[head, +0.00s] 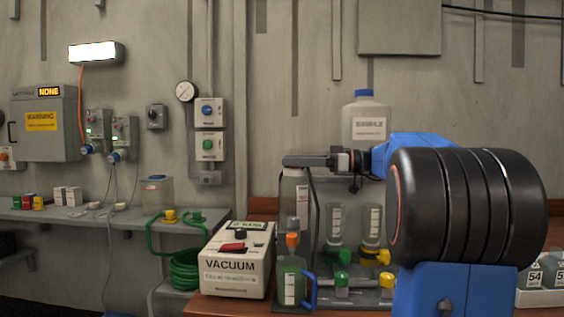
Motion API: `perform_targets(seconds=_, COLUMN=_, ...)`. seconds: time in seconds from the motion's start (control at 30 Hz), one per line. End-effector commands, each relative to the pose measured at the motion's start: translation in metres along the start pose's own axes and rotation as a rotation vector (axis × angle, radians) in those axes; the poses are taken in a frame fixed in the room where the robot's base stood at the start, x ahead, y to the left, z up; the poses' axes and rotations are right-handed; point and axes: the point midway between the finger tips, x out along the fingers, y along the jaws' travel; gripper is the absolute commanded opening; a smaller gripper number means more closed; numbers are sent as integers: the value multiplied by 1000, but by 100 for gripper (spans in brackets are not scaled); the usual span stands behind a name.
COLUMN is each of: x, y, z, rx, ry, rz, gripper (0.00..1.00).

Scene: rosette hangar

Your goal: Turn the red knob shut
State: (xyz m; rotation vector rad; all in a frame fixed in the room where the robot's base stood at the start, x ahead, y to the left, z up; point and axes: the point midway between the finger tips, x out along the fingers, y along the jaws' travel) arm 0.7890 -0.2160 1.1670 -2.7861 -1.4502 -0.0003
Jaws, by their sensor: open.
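I see no part that is clearly a red knob. The nearest match is a red lever-like handle (232,247) on top of the cream VACUUM box (233,278), beside a black knob (240,234). Green taps (343,257) and yellow taps (384,258) sit below clear graduated vessels on the rack. My gripper (288,161) points left, above and right of the VACUUM box, in front of a clear bottle (295,199). It is apart from the box and appears empty; its jaws are seen side-on. My arm hides the rack's right side.
A large white-labelled jug (368,119) stands behind my arm. A coiled green hose (184,271) hangs at left. The wall holds a gauge (185,91) and switch boxes (209,112).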

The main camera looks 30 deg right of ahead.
Motion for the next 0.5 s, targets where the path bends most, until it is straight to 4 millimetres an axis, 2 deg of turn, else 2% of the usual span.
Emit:
perform_targets(seconds=0.03, x=8, y=-1, z=0, rx=0, ry=0, rz=-4, gripper=43)
perform_targets(seconds=0.2, x=27, y=-1, z=0, rx=0, ry=0, rz=-2, gripper=43)
perform_targets(seconds=0.5, x=37, y=-1, z=0, rx=0, ry=0, rz=-1, gripper=43)
